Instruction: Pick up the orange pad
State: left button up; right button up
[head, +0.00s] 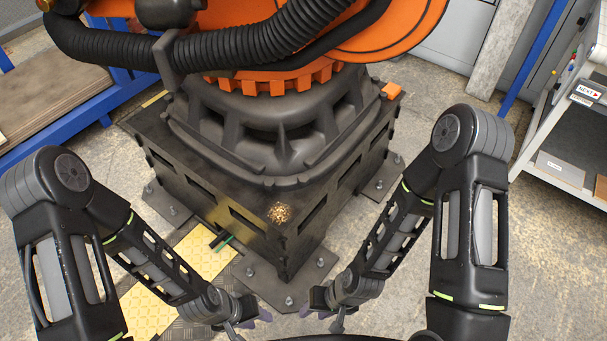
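An orange block-like piece (601,187) shows at the right edge of the head view, on the lower shelf of the rack. It is cut off by the frame, so I cannot tell if it is the whole orange pad. A small orange piece (391,91) also sits on the back right corner of the black machine base. My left gripper (256,316) and my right gripper (316,312) are low in the middle, in front of the base and far from both pieces. They are small and partly hidden, and nothing is visibly held.
A large orange industrial robot stands on a black base (185,178) with bolted feet, straight ahead. A blue-framed bench (55,90) is at the left. Concrete floor is open between base and rack.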

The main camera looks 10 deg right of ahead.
aim_at(393, 90)
jog(key=i+l+u, duration=0.1)
jog(key=l+u, duration=0.3)
jog(key=l, duration=0.6)
jog(key=l+u, duration=0.4)
jog(key=l, duration=0.65)
jog(key=l+u, duration=0.2)
jog(key=l, duration=0.35)
jog(key=i+l+u, duration=0.1)
jog(key=l+u, duration=0.15)
jog(key=l, duration=0.3)
jog(key=l+u, duration=0.2)
jog(key=l, duration=0.3)
jog(key=k+l+u, duration=0.1)
jog(key=l+u, duration=0.15)
jog(key=l, duration=0.25)
jog(key=k+l+u, duration=0.2)
jog(key=l, duration=0.35)
jog(key=l+u, duration=0.25)
jog(key=l, duration=0.25)
